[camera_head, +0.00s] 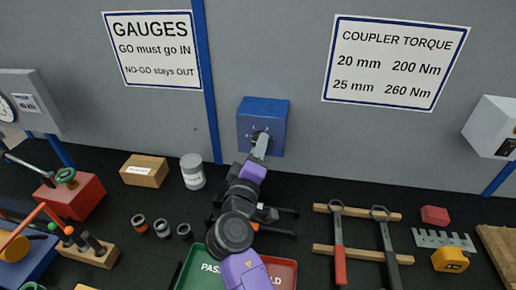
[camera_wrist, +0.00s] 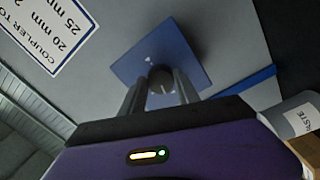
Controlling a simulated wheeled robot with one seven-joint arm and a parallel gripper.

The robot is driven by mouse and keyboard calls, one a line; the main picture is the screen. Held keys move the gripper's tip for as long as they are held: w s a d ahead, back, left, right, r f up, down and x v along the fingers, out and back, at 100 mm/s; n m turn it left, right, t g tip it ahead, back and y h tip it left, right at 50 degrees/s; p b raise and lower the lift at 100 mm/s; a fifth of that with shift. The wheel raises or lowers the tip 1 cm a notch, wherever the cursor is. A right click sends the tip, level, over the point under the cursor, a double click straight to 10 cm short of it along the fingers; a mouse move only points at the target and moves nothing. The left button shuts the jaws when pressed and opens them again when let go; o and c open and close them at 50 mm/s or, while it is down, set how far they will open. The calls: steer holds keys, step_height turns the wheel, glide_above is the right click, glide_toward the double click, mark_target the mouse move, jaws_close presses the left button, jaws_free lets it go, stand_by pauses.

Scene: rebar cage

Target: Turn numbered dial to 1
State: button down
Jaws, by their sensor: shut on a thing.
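The numbered dial is a dark round knob on the front of a blue box (camera_head: 263,112) fixed to the grey wall. In the head view my gripper (camera_head: 260,145) reaches up to the knob and covers most of it. In the wrist view the dark knob (camera_wrist: 161,78) sits between the two fingers of my gripper (camera_wrist: 161,92), which are shut on it. A small white mark shows on the blue face (camera_wrist: 185,50) just above the knob. The numbers are too small to read, so I cannot tell the setting.
Below the box, a white can (camera_head: 192,172) and a cardboard box (camera_head: 144,170) stand to the left. A green and red tray (camera_head: 284,272) lies under my arm.

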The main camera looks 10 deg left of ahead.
steer(key=shift+n, duration=1.2)
steer(key=c, duration=0.9)
jaws_free()
steer(key=shift+s, duration=0.1)
steer(key=s+b, duration=0.1)
steer(key=s, duration=0.6)
steer(key=shift+s+a+f, duration=0.25)
steer(key=shift+s, duration=0.1)
